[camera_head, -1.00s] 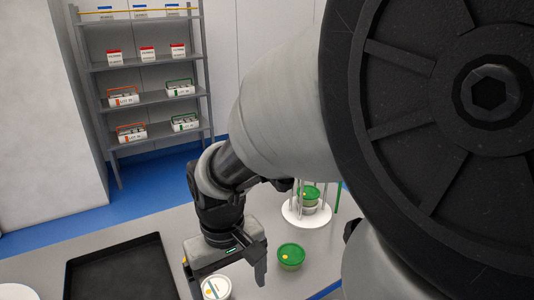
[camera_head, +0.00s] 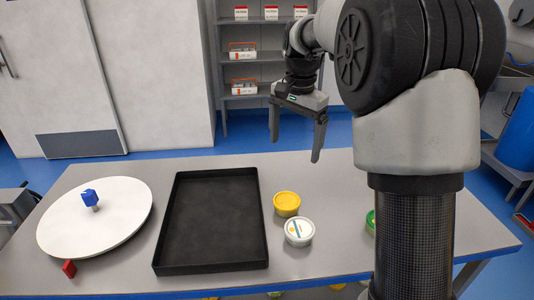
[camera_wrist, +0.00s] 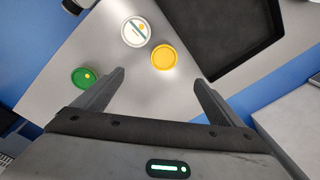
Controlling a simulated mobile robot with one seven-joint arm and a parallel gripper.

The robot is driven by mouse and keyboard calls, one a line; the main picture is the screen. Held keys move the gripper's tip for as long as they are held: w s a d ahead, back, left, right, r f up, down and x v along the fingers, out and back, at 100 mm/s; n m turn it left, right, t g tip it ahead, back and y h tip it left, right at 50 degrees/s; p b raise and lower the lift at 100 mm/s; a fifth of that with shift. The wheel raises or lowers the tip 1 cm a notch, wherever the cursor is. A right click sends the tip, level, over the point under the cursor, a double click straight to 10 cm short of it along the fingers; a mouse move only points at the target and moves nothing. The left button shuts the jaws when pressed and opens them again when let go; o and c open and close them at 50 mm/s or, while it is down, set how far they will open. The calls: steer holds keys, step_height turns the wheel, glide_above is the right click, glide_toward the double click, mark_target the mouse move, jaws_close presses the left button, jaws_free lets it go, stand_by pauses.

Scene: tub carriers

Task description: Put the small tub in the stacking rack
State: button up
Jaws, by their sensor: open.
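The wrist view shows the yellow lid (camera_wrist: 164,57), the white lid (camera_wrist: 136,31) and the green lid (camera_wrist: 84,78). I cannot tell for certain which is the small one. The stacking rack is not visible now. My gripper (camera_head: 295,148) is open and empty, raised above the table's far side, apart from the tubs; its fingers (camera_wrist: 159,77) point down.
A black tray (camera_head: 163,262) lies left of the tubs. A white round turntable (camera_head: 120,222) with a blue item (camera_head: 89,198) stands further left, a red piece (camera_head: 69,268) by its edge. A grey shelf unit (camera_head: 225,100) stands behind. My arm blocks the table's right side.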

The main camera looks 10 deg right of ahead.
steer(key=w+f+m+g+b, duration=0.15)
steer(key=w+f, duration=0.25)
steer(key=f, duration=0.4)
glide_above(287, 200)
steer(key=shift+m+t, duration=0.25)
step_height(287, 200, down, 11)
steer(key=shift+s+a+r+b, duration=0.1)
steer(key=shift+b, duration=0.35)
steer(key=shift+f+b, duration=0.3)
steer(key=shift+f, duration=2.8)
steer(key=shift+r, duration=0.1)
steer(key=c, duration=1.4)
